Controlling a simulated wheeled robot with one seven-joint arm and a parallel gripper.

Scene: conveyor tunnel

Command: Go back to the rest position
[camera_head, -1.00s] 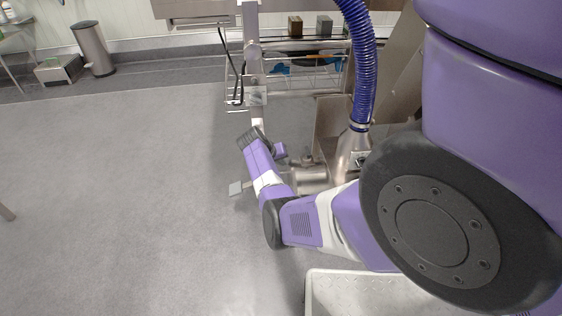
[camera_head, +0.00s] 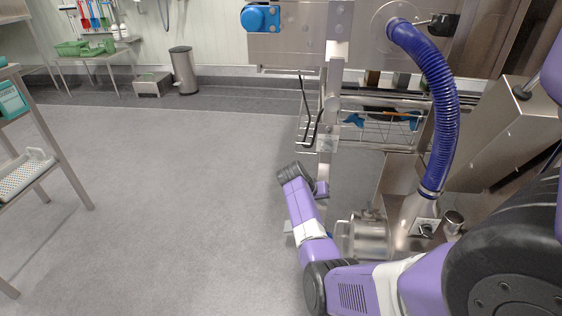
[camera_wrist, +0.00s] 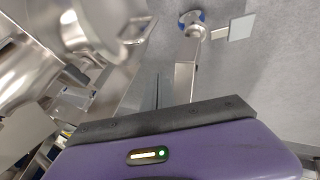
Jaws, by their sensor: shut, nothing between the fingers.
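My gripper (camera_wrist: 165,118) shows in the wrist view as a purple body with a dark front edge along the bottom. It is shut and holds nothing; its fingertips are hard to make out. In the head view my purple and white arm reaches from the lower right toward the middle, with a dark rounded part at its far end. It is over the floor, in front and to the left of the steel machine (camera_head: 370,235). I cannot tell from these views whether the arm touches the machine.
A blue hose (camera_head: 437,90) runs down to the machine at the right. A wire basket (camera_head: 380,130) hangs behind the arm. A metal shelf rack (camera_head: 62,160) stands at the left, a bin (camera_head: 184,72) at the back. The grey floor (camera_head: 170,190) between is clear.

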